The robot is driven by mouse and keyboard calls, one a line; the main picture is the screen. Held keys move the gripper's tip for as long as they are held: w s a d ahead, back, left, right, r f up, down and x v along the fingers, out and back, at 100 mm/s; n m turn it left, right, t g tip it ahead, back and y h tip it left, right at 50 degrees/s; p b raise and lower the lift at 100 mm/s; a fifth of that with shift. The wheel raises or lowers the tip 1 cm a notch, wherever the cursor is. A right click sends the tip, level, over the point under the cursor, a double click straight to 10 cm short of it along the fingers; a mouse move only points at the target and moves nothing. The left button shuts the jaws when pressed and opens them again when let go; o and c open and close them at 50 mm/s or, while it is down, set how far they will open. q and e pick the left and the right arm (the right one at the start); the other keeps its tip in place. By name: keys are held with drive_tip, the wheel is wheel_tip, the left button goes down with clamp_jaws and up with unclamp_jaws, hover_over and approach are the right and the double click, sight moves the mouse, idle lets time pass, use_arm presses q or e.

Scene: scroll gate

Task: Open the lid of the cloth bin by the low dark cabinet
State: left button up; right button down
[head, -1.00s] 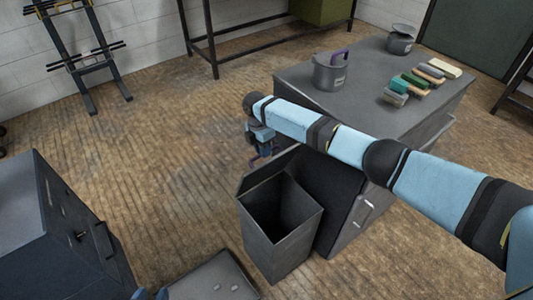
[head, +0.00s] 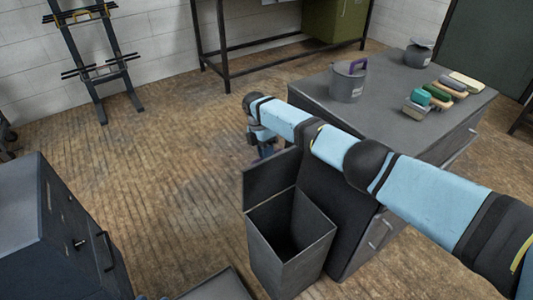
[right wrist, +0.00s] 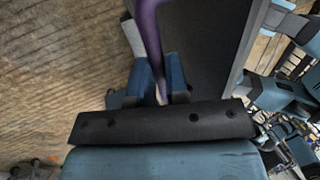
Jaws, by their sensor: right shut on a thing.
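The grey cloth bin (head: 290,262) stands on the floor against the low dark cabinet (head: 415,150). Its lid (head: 270,177) is up along the far left rim, and the dark inside shows. My right arm reaches over the cabinet's near corner to the lid's far side. My right gripper (head: 266,150) is partly hidden behind the lid in the head view. In the right wrist view my right gripper (right wrist: 160,92) is shut on a purple strap (right wrist: 149,35), beside a dark grey panel (right wrist: 200,50). My left gripper is not in view.
A pot with a purple handle (head: 348,82), several brushes or blocks (head: 440,92) and another pot (head: 418,58) stand on the cabinet. A dark blue-grey unit (head: 60,240) is at lower left.

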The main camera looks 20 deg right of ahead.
drive_tip(key=shift+s+f, duration=0.2)
drive_tip(key=shift+f, duration=0.25)
drive_tip(key=c, duration=1.5)
unclamp_jaws()
drive_tip(key=o, duration=0.4)
drive_tip(key=shift+w+f, duration=0.1)
drive_tip(key=shift+w, duration=0.1)
drive_tip(key=shift+r, duration=0.2)
drive_tip(key=p+v, duration=0.1)
drive_tip(key=v, duration=1.2)
drive_tip(key=shift+w+r, duration=0.15)
drive_tip(key=shift+r, duration=0.25)
